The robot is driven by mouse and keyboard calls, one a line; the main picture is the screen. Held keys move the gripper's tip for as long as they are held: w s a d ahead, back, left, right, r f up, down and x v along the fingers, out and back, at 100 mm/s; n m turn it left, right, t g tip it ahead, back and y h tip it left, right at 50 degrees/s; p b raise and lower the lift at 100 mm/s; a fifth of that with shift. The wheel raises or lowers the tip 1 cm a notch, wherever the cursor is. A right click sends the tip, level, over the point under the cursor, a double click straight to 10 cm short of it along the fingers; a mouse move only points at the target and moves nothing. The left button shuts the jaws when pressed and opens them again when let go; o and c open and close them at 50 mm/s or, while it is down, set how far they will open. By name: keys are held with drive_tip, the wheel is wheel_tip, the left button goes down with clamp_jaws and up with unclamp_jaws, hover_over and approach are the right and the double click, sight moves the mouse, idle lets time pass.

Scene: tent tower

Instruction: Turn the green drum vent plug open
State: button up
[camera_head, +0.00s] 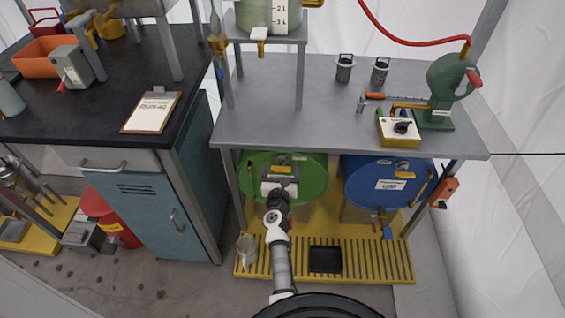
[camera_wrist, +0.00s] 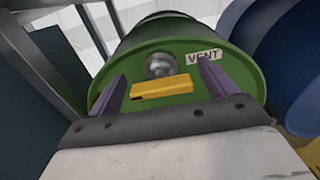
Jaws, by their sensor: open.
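The green drum (camera_head: 312,183) lies on its side under the grey table. Its end face shows in the wrist view (camera_wrist: 222,75), with a white VENT label (camera_wrist: 203,56) at upper right. A yellow bar-shaped handle (camera_wrist: 161,88), which looks like the vent plug, lies nearly level below a round grey metal fitting (camera_wrist: 160,65). My gripper (camera_wrist: 165,92) is open, with one finger on each side of the yellow handle. Gaps show between the handle and both fingers; whether the fingers reach its depth I cannot tell. In the head view my gripper (camera_head: 281,172) hides part of the drum's face.
A blue drum (camera_head: 370,187) lies to the right of the green one. The grey tabletop (camera_head: 300,110) is above both. A yellow slatted platform (camera_head: 375,262) below holds a black tray (camera_head: 325,259) and a clear beaker (camera_head: 246,249). A teal cabinet (camera_head: 150,215) stands to the left.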

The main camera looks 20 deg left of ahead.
drive_tip(key=shift+c, duration=0.4)
drive_tip(key=c, duration=0.9)
